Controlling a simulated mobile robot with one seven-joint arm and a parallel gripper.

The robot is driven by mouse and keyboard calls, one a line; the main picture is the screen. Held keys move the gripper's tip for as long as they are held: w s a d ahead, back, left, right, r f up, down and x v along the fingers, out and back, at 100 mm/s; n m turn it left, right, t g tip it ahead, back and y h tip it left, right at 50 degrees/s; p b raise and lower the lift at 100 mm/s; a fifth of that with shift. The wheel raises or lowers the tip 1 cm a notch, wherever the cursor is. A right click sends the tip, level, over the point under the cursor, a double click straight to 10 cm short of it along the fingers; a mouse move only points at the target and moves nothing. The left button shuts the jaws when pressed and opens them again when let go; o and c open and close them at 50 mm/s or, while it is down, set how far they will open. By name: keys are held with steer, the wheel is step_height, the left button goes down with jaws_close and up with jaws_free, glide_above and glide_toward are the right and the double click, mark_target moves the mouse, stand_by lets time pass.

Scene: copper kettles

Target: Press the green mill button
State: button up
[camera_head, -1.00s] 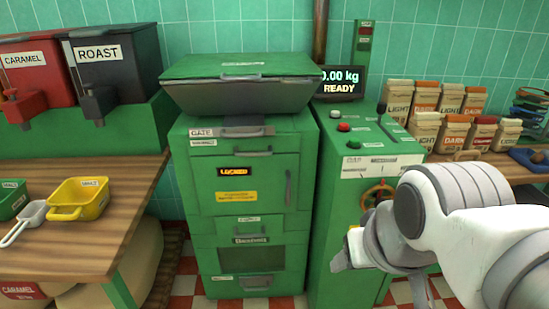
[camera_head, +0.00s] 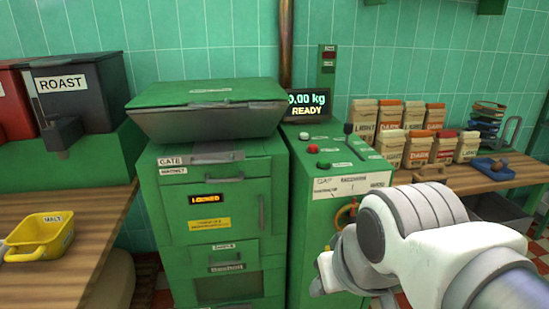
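The green cabinet (camera_head: 300,210) on the right bears a row of buttons on its sloped top. A small green button (camera_head: 323,165) sits nearest, with a red button (camera_head: 312,149) and a white button (camera_head: 303,135) behind it. My gripper (camera_head: 322,283) is low in front of this cabinet, below its top and apart from the buttons. My white wrist hides much of the cabinet's front. The fingers are small and partly hidden, so I cannot tell whether they are open or shut.
A dark display (camera_head: 306,103) reads "0.00 kg READY" behind the buttons. A green machine (camera_head: 215,205) marked "LOCKED" stands left of the cabinet. A black lever (camera_head: 348,129) rises right of the buttons. Several coffee bags (camera_head: 418,150) stand on the right table. A yellow scoop (camera_head: 40,237) lies on the left table.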

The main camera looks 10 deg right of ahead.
jaws_close()
stand_by(1.4)
